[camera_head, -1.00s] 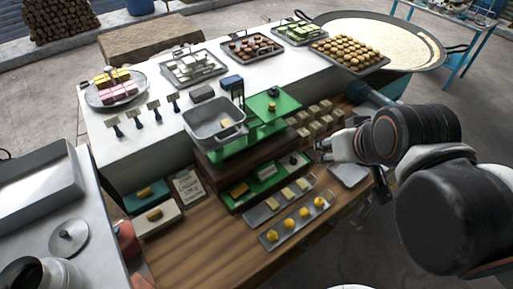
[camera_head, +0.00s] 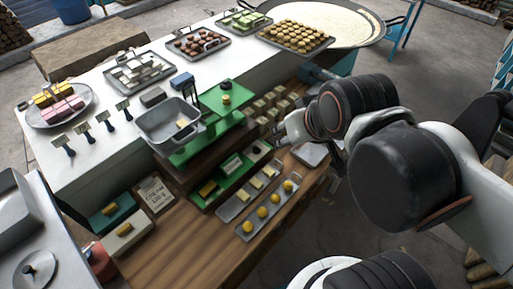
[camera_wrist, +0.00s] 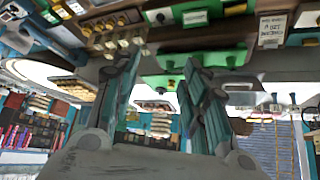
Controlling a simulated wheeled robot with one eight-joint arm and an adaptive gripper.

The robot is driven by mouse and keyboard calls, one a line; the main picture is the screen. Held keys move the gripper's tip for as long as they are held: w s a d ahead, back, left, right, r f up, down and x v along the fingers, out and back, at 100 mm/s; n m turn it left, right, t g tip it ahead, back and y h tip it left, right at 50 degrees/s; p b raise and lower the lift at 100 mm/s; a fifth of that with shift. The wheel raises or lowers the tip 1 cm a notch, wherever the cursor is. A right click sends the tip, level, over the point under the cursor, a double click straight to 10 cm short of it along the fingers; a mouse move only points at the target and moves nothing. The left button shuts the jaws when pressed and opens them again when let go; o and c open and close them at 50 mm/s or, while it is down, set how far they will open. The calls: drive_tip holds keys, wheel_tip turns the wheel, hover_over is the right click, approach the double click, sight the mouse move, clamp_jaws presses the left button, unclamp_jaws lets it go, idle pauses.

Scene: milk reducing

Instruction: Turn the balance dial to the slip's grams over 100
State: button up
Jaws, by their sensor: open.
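The balance (camera_head: 188,148) stands on the wooden counter, with a grey pan on its left and a green plate with a small yellow knob (camera_head: 226,99) on its right.
Metal trays with yellow pieces (camera_head: 262,212) lie in front of the balance. Small pale blocks (camera_head: 272,102) sit just behind my gripper. Teal and white boxes (camera_head: 125,235) stand left of the slip. The bare wooden counter (camera_head: 180,255) is clear at front.

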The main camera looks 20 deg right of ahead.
drive_tip(key=shift+c, duration=1.3)
drive_tip(key=n+g+b, duration=0.6)
drive_tip(key=g+b, duration=0.1)
drive_tip(key=b, duration=0.7)
hover_over(258, 148)
wheel_tip(258, 148, down, 20)
wheel_tip(258, 148, down, 13)
drive_tip(key=b, duration=0.2)
drive_tip(key=shift+b, duration=0.4)
clamp_jaws()
